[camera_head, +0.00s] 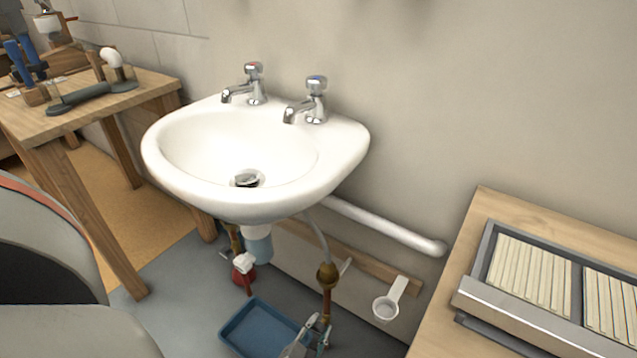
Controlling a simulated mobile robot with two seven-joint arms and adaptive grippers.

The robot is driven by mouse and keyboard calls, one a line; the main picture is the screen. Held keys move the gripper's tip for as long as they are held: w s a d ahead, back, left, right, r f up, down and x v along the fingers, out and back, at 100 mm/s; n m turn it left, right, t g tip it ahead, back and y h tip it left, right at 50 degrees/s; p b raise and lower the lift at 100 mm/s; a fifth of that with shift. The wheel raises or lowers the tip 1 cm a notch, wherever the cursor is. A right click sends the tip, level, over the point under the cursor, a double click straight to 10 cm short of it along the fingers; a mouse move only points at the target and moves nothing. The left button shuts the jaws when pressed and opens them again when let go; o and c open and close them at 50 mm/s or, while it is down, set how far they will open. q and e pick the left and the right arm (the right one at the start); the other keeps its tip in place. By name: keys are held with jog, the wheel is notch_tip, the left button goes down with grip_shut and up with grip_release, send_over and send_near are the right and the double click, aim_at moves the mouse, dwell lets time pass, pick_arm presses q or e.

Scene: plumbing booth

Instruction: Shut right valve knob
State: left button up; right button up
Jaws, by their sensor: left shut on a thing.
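The white sink (345,140) has supply pipes beneath it. The right supply pipe (327,305) is copper below a brass fitting (327,275), with a small pale lever beside it. My left gripper (320,332) is at the lower part of this pipe, at the bottom of the picture. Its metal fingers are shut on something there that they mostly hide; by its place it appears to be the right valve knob. The knob's turn cannot be told. On the left pipe is a red valve part (243,275) with a white piece on top. My right gripper is not in view.
A blue tray (262,327) lies on the floor beside my left gripper. A white waste pipe (390,230) runs along the wall. A wooden table (475,230) with a slatted case (555,275) stands right; a workbench (150,90) with tools stands left.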

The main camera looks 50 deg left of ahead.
aim_at(318, 325)
pick_arm(q)
jog(key=shift+s+f+m+y+b, duration=0.1)
jog(key=shift+m+y+b, duration=0.2)
jog(key=shift+m+y, duration=0.45)
jog(key=shift+m, duration=0.25)
jog(key=o, duration=1.1)
jog(key=shift+r, duration=5.1)
